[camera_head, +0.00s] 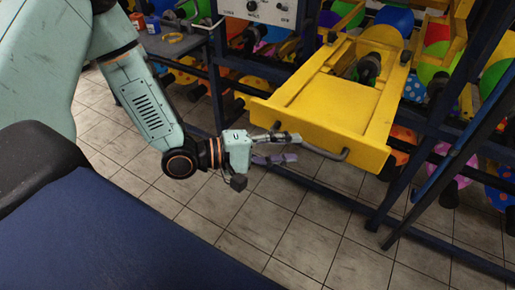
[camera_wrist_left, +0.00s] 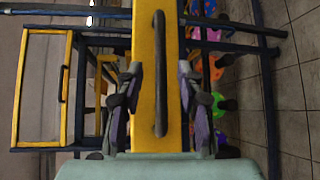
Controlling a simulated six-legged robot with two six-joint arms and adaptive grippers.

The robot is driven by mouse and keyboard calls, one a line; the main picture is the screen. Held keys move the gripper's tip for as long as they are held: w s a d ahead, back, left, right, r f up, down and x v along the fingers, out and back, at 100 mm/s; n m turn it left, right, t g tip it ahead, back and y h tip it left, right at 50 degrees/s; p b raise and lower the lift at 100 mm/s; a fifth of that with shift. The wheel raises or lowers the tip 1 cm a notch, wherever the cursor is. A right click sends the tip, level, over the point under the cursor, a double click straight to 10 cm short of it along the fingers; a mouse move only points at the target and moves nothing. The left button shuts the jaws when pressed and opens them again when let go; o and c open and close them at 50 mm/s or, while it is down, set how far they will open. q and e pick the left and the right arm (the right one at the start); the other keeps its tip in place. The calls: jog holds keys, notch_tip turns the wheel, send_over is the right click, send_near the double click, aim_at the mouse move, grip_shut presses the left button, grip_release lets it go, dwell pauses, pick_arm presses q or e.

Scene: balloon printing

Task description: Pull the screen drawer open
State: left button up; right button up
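The yellow screen drawer (camera_head: 325,110) sticks out from the dark blue machine frame. A grey bar handle (camera_head: 322,150) runs along its front face. My left gripper (camera_head: 288,148) is at the left end of the handle, with its two fingers spread apart. In the left wrist view the drawer front (camera_wrist_left: 146,30) fills the middle, and the handle (camera_wrist_left: 159,72) lies between the open fingers, with a gap on both sides. The fingers do not close on it. My right gripper is not in view.
A control panel (camera_head: 262,12) with knobs is at the top. Dark blue frame rails (camera_head: 345,202) run below and beside the drawer. Several coloured balloons are behind the frame. A roll of yellow tape (camera_head: 173,38) lies on a side shelf. The tiled floor (camera_head: 265,222) in front is clear.

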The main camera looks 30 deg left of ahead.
pick_arm(q)
jog(key=v, duration=0.6)
dwell(0.7)
jog(key=shift+a, duration=0.15)
dwell(0.5)
jog(key=shift+s, duration=0.1)
